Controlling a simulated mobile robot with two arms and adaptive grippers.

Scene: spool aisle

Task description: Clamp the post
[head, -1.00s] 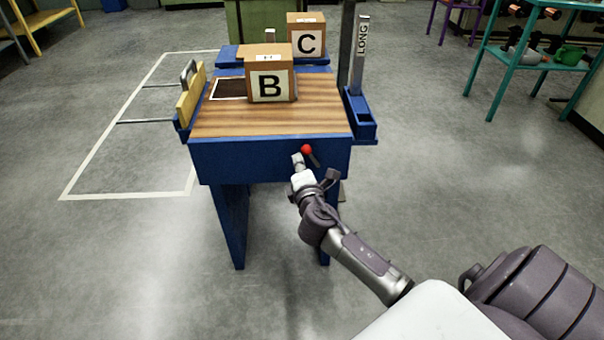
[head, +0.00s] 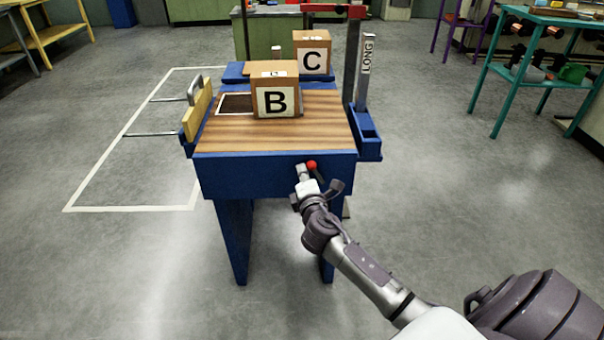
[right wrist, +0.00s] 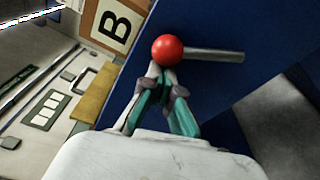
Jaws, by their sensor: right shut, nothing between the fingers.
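A silver upright bar labelled LONG (head: 365,75) stands in a blue holder (head: 368,147) on the bench's right side. I cannot tell whether it is the post. A lever with a red ball knob (head: 312,164) is on the blue front of the bench (head: 235,178). My right gripper (head: 303,173) is shut and empty beside the knob. In the right wrist view the fingertips (right wrist: 160,73) are just at the red knob (right wrist: 167,50); I cannot tell if they touch. The lever's grey rod (right wrist: 216,55) runs right from the knob. My left gripper is not in view.
Box B (head: 275,89) stands on the wooden top (head: 240,138), with box C (head: 312,52) behind. A dark upright with a red arm (head: 330,8) rises at the back right. A yellow board (head: 198,110) is at the left edge.

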